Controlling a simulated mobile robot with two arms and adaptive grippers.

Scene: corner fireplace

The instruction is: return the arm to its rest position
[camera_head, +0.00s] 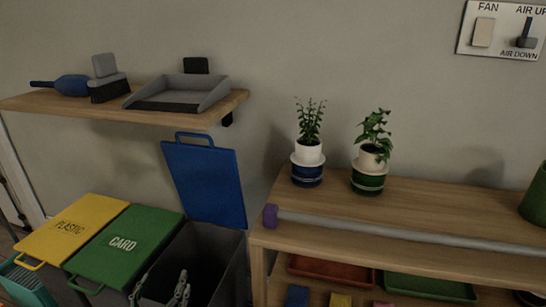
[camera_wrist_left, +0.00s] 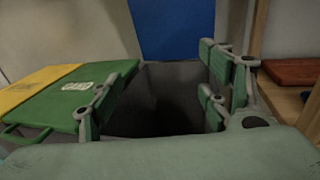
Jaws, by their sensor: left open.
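My left gripper (camera_head: 161,291) is at the bottom edge of the head view, in front of the opening of the dark bin (camera_head: 222,262) whose blue lid (camera_head: 206,184) stands raised. Its fingers are apart and nothing shows between them. In the left wrist view the gripper (camera_wrist_left: 155,108) points at the bin's dark inside (camera_wrist_left: 165,85), with the blue lid (camera_wrist_left: 172,28) behind. I cannot tell whether the fingertips are inside the bin. The bin's contents are too dark to make out. My right gripper is not in view.
Shut bins with a green CARD lid (camera_head: 124,245) and yellow PLASTIC lid (camera_head: 72,228) stand left. A wooden shelf unit (camera_head: 440,204) with potted plants and a long grey pole (camera_head: 390,231) stands right. A wall shelf (camera_head: 190,115) holds a dustpan and brushes.

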